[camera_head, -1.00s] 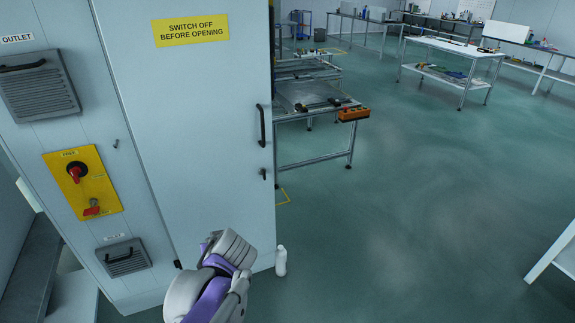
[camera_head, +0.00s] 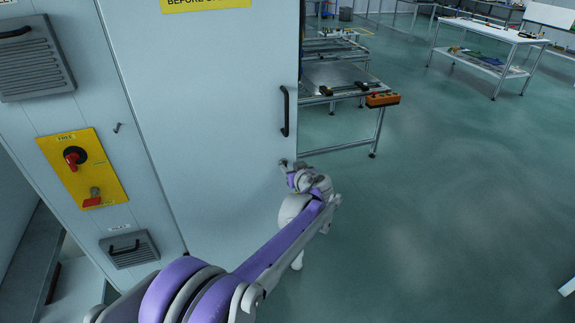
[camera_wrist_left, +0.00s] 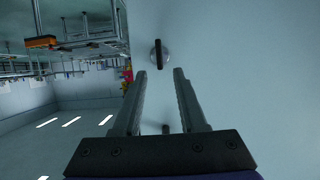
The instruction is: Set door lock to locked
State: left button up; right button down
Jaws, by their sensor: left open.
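The door lock (camera_wrist_left: 160,55) is a small dark lever on a round grey base, on the pale cabinet door (camera_head: 215,110). In the left wrist view the lever lies along the picture's up-down direction. My left gripper (camera_wrist_left: 160,72) is open and empty. Its two fingers point at the door, and the lock shows just beyond the gap between the tips. In the head view the left gripper (camera_head: 287,168) is at the door's right edge, below the black handle (camera_head: 285,111), and largely covers the lock there. Contact cannot be told. My right gripper is not in view.
A yellow panel (camera_head: 112,160) with a red rotary switch (camera_head: 74,157) is on the cabinet's left face, above a vent (camera_head: 130,248). A metal frame table with an orange control box (camera_head: 382,99) stands beyond the door edge. Open floor lies to the right.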

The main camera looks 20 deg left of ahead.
aim_at(286, 164)
pick_arm(q)
jog(key=shift+x, duration=1.95)
grip_shut()
